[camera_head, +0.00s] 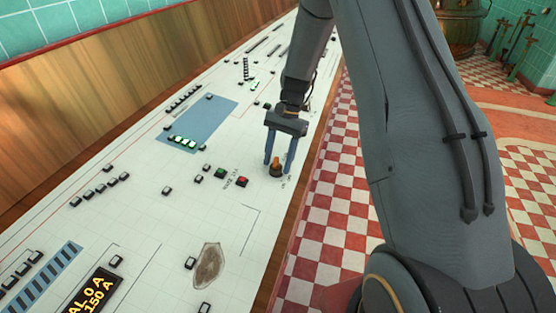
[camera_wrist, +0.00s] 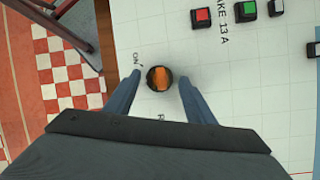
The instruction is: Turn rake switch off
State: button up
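The rake switch (camera_head: 276,166) is a dark round base with an orange-brown knob on a white control panel (camera_head: 235,225). In the wrist view the switch (camera_wrist: 160,78) sits between my two fingers, beside printed lettering that reads "ON" at its left. My gripper (camera_head: 278,165) points down over the switch with a blue finger on each side of the knob. In the wrist view my gripper (camera_wrist: 158,82) is open, with a gap between each finger and the knob. Some lettering below the switch is partly hidden by my gripper.
A green button (camera_head: 220,172) and a red button (camera_head: 242,181) sit left of the switch, near a "RAKE" label. Several small black-framed buttons, a blue panel area (camera_head: 215,117) and an amber display (camera_head: 92,293) are on the panel. A checkered floor (camera_head: 335,200) lies to the right.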

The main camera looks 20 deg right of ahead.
jog(key=b+v, duration=0.2)
jog(key=v, duration=0.5)
jog(key=shift+r, duration=0.35)
jog(key=shift+w+d, duration=0.1)
jog(key=s+a+r+n+t+h, duration=0.1)
jog(key=s+n, duration=0.3)
jog(key=s, duration=0.7)
jog(key=s+a+r+n+t+h, duration=0.1)
jog(key=s+n, duration=0.4)
jog(key=s, duration=0.6)
jog(key=shift+r+t+h, duration=0.4)
jog(key=shift+t+h, duration=0.3)
jog(key=shift+t, duration=0.2)
jog(key=shift+s+a+f+n, duration=0.1)
jog(key=shift+s+a+n, duration=0.05)
jog(key=shift+s+n, duration=0.3)
jog(key=shift+c, duration=0.3)
